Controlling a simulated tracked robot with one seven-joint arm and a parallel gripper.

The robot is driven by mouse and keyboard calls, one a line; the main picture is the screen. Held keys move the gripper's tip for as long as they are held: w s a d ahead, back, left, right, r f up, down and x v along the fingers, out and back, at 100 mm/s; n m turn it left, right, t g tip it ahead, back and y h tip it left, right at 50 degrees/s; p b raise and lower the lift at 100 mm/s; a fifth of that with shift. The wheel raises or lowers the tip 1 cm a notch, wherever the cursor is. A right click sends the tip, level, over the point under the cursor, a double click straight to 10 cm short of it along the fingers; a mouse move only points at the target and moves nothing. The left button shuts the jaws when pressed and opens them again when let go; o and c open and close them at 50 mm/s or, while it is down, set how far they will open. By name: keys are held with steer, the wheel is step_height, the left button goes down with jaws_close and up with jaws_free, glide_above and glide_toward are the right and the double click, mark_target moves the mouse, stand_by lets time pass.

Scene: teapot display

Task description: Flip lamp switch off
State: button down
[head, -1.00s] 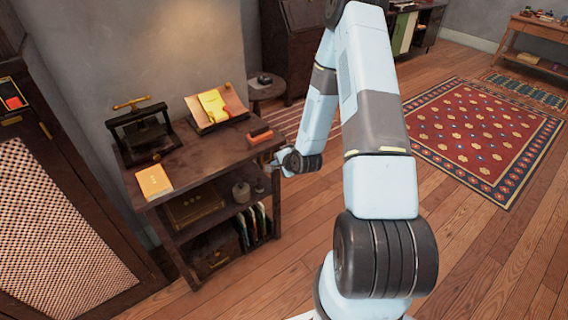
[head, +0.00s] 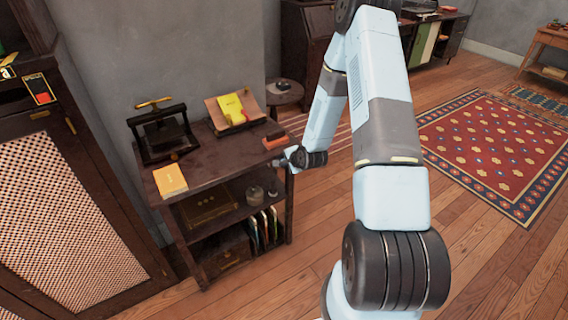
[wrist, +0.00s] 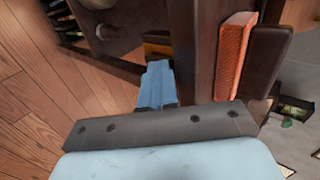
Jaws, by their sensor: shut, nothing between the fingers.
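I cannot make out a lamp or its switch in either view. My gripper (head: 282,161) is at the right edge of the dark wooden stand (head: 215,160), near the tabletop's front right corner. In the wrist view my gripper (wrist: 158,72) has its blue fingers closed together and empty. The fingertips point toward the stand's dark wood; whether they touch it I cannot tell. The wall behind the stand looks evenly grey, with no warm light on it.
On the stand are a red-orange block (head: 274,139), a yellow book (head: 170,180), a dark press (head: 163,135) and an open book on a rest (head: 234,112). A cabinet (head: 70,215) stands at left. Open floor (head: 480,250) and a patterned rug (head: 490,150) lie to the right.

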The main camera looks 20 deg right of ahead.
steer(key=shift+r, duration=0.1)
steer(key=shift+w+r, duration=0.2)
steer(key=shift+r, duration=0.55)
steer(key=shift+d, duration=0.1)
steer(key=v, duration=1.3)
steer(key=shift+s+f, duration=0.3)
steer(key=shift+f, duration=0.05)
